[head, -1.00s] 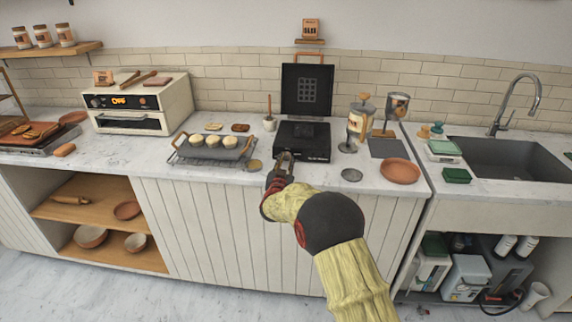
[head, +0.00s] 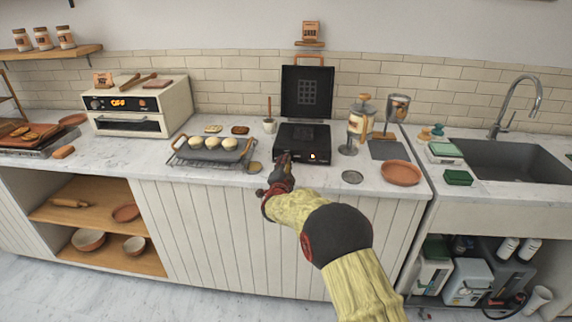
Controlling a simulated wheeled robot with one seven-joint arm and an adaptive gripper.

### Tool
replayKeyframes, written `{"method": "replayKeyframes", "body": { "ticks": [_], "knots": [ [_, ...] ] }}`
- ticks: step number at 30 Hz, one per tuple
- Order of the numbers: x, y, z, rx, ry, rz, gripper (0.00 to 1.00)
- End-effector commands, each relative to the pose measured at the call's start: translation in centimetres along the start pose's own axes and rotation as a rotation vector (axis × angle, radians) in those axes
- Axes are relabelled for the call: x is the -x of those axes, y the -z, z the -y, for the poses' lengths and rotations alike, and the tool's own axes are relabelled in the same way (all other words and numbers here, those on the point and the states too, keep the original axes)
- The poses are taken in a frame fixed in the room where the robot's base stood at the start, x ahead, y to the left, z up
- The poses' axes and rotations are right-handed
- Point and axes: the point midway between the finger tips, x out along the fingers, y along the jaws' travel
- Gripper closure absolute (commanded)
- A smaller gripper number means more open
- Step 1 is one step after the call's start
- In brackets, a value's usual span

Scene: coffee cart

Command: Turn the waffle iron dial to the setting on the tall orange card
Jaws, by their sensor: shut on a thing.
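The waffle iron (head: 307,90) stands open on the counter, its black lid upright with a grid plate. A small light shows on its front right. My gripper (head: 284,159) is at the iron's front left edge, shut on the dial. The dial is hidden behind the fingers, so its setting cannot be seen. An orange card (head: 311,31) stands upright on a small wall shelf above the iron; its writing is too small to read. Another, lower orange card (head: 103,77) stands on the toaster oven.
Left of the iron are a small cup (head: 269,126) and a dark tray with pale rounds (head: 213,148). Right are a metal disc (head: 352,177), a French press (head: 361,115), a grinder and a terracotta plate (head: 401,173). The toaster oven (head: 141,107) stands further left.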

Motion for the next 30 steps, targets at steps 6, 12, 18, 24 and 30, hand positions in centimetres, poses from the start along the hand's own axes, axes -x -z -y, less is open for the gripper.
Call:
{"method": "replayKeyframes", "body": {
  "ticks": [6,12,18,24,30],
  "knots": [
    [0.0,0.04,0.03,-0.203,0.003,0.007,1.0],
    [0.0,0.06,-0.02,-0.392,0.003,0.014,1.0],
    [0.0,0.08,-0.09,-0.582,0.004,0.02,1.0],
    [-0.02,0.11,-0.14,-0.772,0.005,0.026,1.0],
    [-0.02,0.13,-0.15,-0.962,0.007,0.032,1.0]
  ]
}}
